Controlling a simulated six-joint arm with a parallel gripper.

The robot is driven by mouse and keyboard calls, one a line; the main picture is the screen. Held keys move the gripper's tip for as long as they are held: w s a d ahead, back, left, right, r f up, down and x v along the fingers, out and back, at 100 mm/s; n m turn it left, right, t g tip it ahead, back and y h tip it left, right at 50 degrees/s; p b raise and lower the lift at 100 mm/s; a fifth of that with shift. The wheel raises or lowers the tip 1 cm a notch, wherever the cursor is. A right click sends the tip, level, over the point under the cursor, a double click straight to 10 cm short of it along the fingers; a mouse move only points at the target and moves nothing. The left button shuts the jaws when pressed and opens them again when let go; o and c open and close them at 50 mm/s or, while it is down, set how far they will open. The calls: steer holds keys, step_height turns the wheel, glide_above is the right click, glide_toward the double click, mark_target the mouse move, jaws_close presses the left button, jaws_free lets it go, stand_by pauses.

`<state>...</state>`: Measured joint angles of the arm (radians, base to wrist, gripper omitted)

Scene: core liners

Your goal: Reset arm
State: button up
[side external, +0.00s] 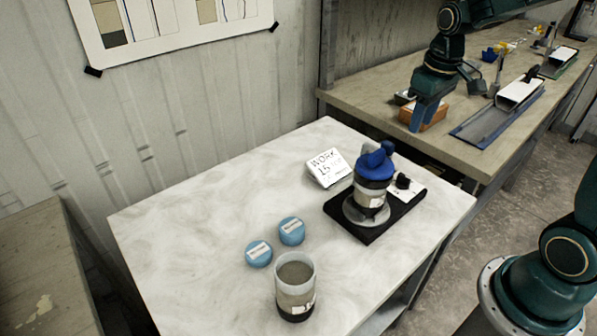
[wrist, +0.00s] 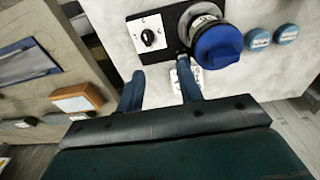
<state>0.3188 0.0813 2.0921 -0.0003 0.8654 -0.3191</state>
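My gripper (side external: 425,112) is raised at the back right of the pale table, apart from everything on it. In the wrist view its two blue fingers (wrist: 160,72) are spread with nothing between them. A liner jar (side external: 371,196) with a dark blue lid (side external: 375,163) stands upright on a black base (side external: 362,229) with a knob (side external: 403,182). The blue lid (wrist: 218,46) and the base's knob (wrist: 149,38) also show in the wrist view, beyond the fingers. An open liner (side external: 295,291) with grey-brown fill stands upright near the front.
Two light blue caps (side external: 259,254) (side external: 291,231) lie behind the open liner. A white card marked "WORK" (side external: 328,168) sits left of the base. A bench behind holds an orange-brown block (side external: 433,117) and a blue tray (side external: 497,110). The table's left part is clear.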

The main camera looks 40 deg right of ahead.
steer(key=s+a+r+t, duration=0.2)
steer(key=s+a, duration=0.3)
steer(key=s, duration=0.3)
steer(key=s+a+r+t, duration=0.2)
steer(key=s+a+r, duration=0.3)
steer(key=s+a, duration=0.1)
steer(key=shift+s+r, duration=0.2)
steer(key=shift+s, duration=0.7)
